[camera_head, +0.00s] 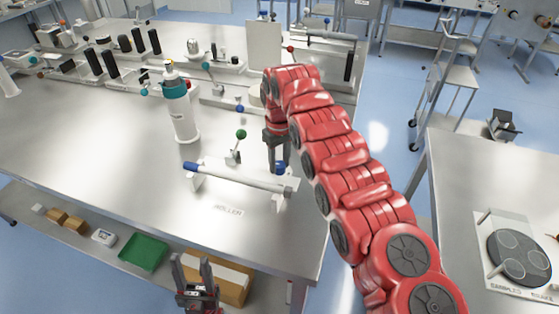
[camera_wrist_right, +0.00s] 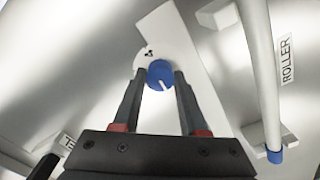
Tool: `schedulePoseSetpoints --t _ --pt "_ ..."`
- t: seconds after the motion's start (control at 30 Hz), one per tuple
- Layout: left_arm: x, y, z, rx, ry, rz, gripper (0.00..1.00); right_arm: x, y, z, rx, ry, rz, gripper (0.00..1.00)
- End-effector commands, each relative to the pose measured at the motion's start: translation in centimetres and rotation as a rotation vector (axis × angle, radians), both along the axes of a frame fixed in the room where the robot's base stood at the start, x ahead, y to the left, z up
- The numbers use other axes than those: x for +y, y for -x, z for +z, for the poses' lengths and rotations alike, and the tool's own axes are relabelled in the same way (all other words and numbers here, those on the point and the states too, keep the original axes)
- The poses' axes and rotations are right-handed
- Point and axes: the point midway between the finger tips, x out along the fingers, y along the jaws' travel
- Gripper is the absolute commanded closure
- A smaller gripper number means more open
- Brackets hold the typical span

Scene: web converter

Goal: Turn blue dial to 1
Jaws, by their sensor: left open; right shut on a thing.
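The blue dial (camera_wrist_right: 160,74) sits on a white panel (camera_wrist_right: 183,48) in the right wrist view. It is round, with a white pointer line toward the bottom of the picture and small dark marks on the panel just above it. My right gripper (camera_wrist_right: 161,77) is shut on the dial, one finger at each side. In the head view the dial (camera_head: 280,168) shows below my red right arm, beside the roller; the arm hides most of its panel. My left gripper (camera_head: 192,264) is open and empty at the bottom, in front of the table edge.
A white bottle with teal cap (camera_head: 180,105) stands further left. The table's front left (camera_head: 90,150) is clear. A shelf below holds a green tray (camera_head: 144,252).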

Motion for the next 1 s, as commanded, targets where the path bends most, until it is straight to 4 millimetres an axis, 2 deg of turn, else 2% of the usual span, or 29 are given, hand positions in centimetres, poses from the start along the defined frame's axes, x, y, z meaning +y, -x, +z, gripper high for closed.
schedulePoseSetpoints --t 0.23,0.7,0.73,0.87,1.0 --pt "0.0 0.0 0.15 0.0 0.0 0.0 0.5 -0.01 -0.04 0.08 -0.001 0.0 0.059 1.0" --pt "0.0 0.0 0.15 0.0 0.0 0.0 0.5 0.0 -0.06 0.07 -0.002 0.0 0.07 1.0" --pt "0.0 -0.01 0.15 0.0 0.0 0.0 0.5 0.0 -0.06 0.07 -0.002 0.0 0.07 0.52" --pt "0.0 0.0 0.15 0.0 0.0 0.0 0.5 0.0 -0.04 0.04 -0.001 0.0 0.069 0.29" --pt "0.0 -0.01 0.15 0.0 0.0 0.0 0.5 0.0 -0.03 0.02 -0.001 -0.001 0.069 0.28"
